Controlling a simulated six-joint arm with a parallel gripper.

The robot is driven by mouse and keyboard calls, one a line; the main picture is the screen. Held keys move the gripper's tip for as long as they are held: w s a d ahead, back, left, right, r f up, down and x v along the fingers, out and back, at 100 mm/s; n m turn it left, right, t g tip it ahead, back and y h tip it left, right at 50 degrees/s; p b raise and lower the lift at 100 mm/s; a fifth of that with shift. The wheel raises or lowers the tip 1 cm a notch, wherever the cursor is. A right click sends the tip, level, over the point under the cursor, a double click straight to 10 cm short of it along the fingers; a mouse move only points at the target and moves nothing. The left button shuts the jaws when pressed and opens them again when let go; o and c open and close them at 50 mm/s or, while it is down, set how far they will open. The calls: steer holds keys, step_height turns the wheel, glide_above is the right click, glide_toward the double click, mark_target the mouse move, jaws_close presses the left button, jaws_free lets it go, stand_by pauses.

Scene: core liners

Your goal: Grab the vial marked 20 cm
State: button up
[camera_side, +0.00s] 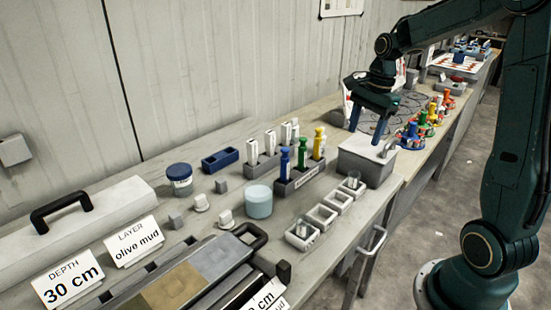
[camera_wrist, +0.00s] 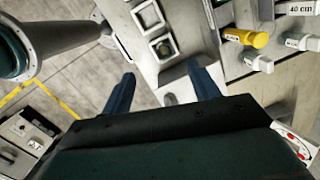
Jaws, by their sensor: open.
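My gripper (camera_side: 365,136) is open and empty, above a grey lidded box (camera_side: 366,162) to the right of the rack. A dark rack (camera_side: 298,180) holds slim pieces with blue (camera_side: 285,152), green (camera_side: 302,144) and yellow (camera_side: 319,134) tops. Several white-capped vials (camera_side: 252,148) stand behind it. The wrist view shows a yellow-topped piece (camera_wrist: 246,38), white caps (camera_wrist: 258,62) and a label reading 40 cm (camera_wrist: 300,8). I cannot make out a 20 cm mark on any vial.
Several small square trays (camera_side: 321,217) line the front edge. A 30 cm depth card (camera_side: 68,283) stands front left. Colourful bottles (camera_side: 410,135) stand farther right.

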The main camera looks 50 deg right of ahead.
steer(key=shift+w+d+f+m, duration=0.1)
steer(key=shift+d+f+m, duration=0.45)
steer(key=shift+d, duration=0.2)
steer(key=shift+w+d+f+m, duration=0.1)
steer(key=shift+d+f+m, duration=0.4)
steer(key=shift+d, duration=0.25)
glide_above(354, 175)
steer(key=s+a, duration=0.1)
steer(key=shift+f, duration=4.25)
steer(key=shift+f, duration=0.1)
steer(key=shift+w+a+f, duration=0.1)
steer(key=shift+a+f, duration=0.05)
steer(key=shift+f, duration=1.1)
steer(key=shift+w+a+f, duration=0.1)
steer(key=shift+a+f, duration=0.05)
steer(key=shift+f, duration=1.05)
steer(key=shift+c, duration=0.4)
steer(key=c, duration=1)
